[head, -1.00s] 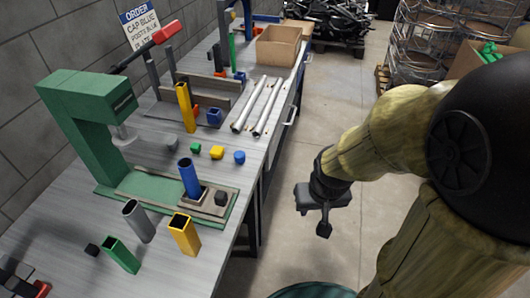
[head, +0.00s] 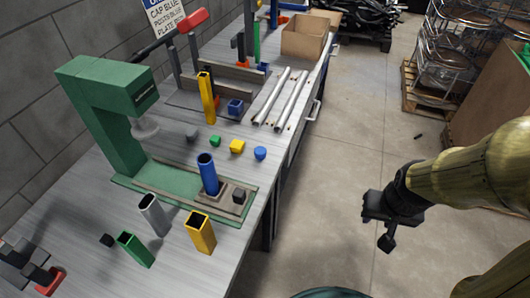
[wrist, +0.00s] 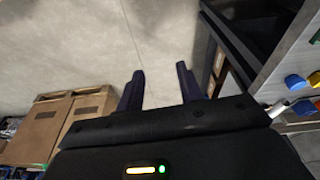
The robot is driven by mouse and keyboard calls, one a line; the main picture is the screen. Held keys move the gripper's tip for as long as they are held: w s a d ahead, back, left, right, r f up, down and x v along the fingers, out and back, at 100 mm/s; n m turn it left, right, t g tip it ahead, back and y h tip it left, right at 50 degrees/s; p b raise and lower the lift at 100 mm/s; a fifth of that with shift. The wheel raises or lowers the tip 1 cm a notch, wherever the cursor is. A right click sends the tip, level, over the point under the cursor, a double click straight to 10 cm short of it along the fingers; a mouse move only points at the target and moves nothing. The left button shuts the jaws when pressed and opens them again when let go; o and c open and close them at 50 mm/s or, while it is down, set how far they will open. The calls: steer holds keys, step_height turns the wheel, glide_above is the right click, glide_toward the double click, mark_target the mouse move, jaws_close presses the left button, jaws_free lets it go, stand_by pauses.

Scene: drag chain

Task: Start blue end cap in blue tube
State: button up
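The blue tube (head: 208,174) stands upright, its open top facing up, in a fixture on the green press's base. The blue end cap (head: 260,153) lies loose on the bench to the right of the tube, beside a yellow cap (head: 237,146) and a green cap (head: 215,141). A blue cap also shows at the right edge of the wrist view (wrist: 295,82). My gripper (head: 386,240) is off the bench, over the floor to the right. In the wrist view my gripper's two fingers (wrist: 159,76) are apart with nothing between them.
The green press (head: 105,110) stands over the bench. Grey (head: 154,215), green (head: 135,250) and yellow (head: 201,233) tubes stand near the front. Two metal rods (head: 280,98) lie near the bench edge. The floor (head: 340,190) between bench and arm is clear.

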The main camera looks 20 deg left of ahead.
steer(key=shift+o, duration=0.2)
steer(key=o, duration=0.3)
steer(key=shift+o, duration=1)
steer(key=shift+w, duration=0.3)
steer(key=w+a+f+n+t+y+p, duration=0.25)
steer(key=w+a+n+p, duration=0.4)
steer(key=w, duration=0.35)
steer(key=a+n+t+y+p, duration=0.3)
steer(key=a+y+p, duration=0.5)
steer(key=a, duration=0.6)
steer(key=shift+s+a+r+n, duration=0.15)
steer(key=shift+a+n, duration=0.15)
steer(key=shift+n, duration=0.15)
